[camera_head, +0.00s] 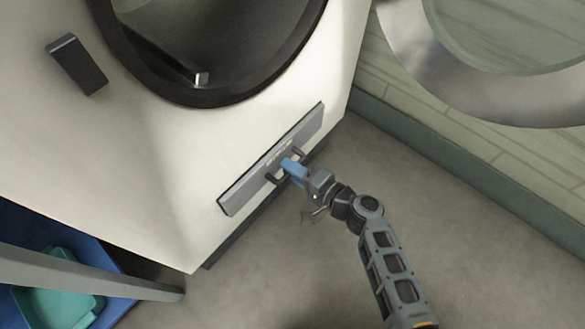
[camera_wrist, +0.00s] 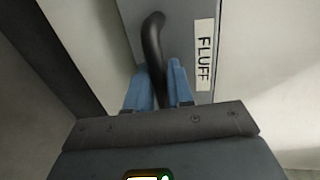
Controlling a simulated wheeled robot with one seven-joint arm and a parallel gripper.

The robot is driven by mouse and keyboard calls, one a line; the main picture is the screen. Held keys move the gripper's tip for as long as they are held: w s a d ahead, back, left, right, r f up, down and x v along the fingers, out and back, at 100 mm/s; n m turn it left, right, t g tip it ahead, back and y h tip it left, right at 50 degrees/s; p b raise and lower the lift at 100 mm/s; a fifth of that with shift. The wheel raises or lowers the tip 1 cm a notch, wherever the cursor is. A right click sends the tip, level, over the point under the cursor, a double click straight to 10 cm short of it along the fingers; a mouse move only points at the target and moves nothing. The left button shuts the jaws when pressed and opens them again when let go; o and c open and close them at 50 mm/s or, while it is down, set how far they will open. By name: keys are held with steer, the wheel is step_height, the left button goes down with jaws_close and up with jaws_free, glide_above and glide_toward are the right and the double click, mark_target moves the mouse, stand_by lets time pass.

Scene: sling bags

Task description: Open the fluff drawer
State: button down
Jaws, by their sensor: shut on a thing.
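The fluff drawer (camera_head: 242,187) is a long grey panel low on the front of a white machine. Its front looks slightly proud of the machine, and I cannot tell how far it is out. A dark bar handle (camera_wrist: 153,40) stands on the drawer front, beside a white label reading "FLUFF" (camera_wrist: 204,55). My gripper (camera_head: 290,167) is at the middle of the drawer, with its blue fingers around the handle. In the wrist view, the gripper (camera_wrist: 162,88) is shut on the handle, one finger on each side. The fingers hide part of the handle.
The white machine (camera_head: 150,150) has a round dark door opening (camera_head: 215,45) above the drawer and a dark grey block (camera_head: 77,64) on its front. A blue container with a teal item (camera_head: 60,300) is at lower left, behind a grey bar (camera_head: 85,275). Bare floor (camera_head: 480,260) lies at right.

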steer(key=f+v, duration=0.3)
steer(key=v, duration=1.4)
steer(key=shift+s+d+f+p, duration=0.15)
steer(key=shift+s+d+p, duration=0.15)
steer(key=shift+d+p, duration=0.1)
steer(key=c, duration=1.2)
jaws_free()
steer(key=shift+p+v, duration=0.95)
steer(key=shift+v, duration=2.95)
